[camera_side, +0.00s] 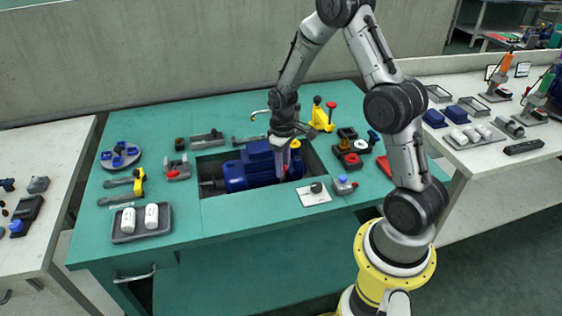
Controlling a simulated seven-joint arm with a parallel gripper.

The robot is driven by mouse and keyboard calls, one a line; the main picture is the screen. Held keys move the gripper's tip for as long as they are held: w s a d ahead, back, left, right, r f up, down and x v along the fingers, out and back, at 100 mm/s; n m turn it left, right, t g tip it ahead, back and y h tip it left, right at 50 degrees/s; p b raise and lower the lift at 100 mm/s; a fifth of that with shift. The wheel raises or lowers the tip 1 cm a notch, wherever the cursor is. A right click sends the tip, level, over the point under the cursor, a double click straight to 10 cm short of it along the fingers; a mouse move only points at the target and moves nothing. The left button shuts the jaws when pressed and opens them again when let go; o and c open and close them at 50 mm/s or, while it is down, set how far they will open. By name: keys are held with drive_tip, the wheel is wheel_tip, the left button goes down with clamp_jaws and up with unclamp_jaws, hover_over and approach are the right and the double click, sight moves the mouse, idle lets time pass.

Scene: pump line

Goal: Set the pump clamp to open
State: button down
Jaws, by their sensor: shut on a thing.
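A blue pump (248,168) lies in a dark recessed bay in the green bench. My gripper (282,153) points down at the pump's right end and is shut on a small part there, which I take to be the pump clamp. A reddish piece (281,170) shows just below the fingers. A yellow piece (295,145) shows just right of them. My gripper hides most of the held part, so its setting cannot be told.
A yellow stand with a red top (321,115) is behind the bay. A dark tray with red parts (349,150) is to the right. A white plate with a black knob (314,192) lies in front. A grey tray with white cylinders (141,222) is front left. Bare bench lies front centre.

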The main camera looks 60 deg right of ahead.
drive_tip(key=shift+s+a, duration=0.45)
drive_tip(key=shift+a, duration=0.05)
drive_tip(key=c, duration=0.6)
unclamp_jaws()
wheel_tip(320, 180, up, 14)
drive_tip(key=shift+f, duration=0.1)
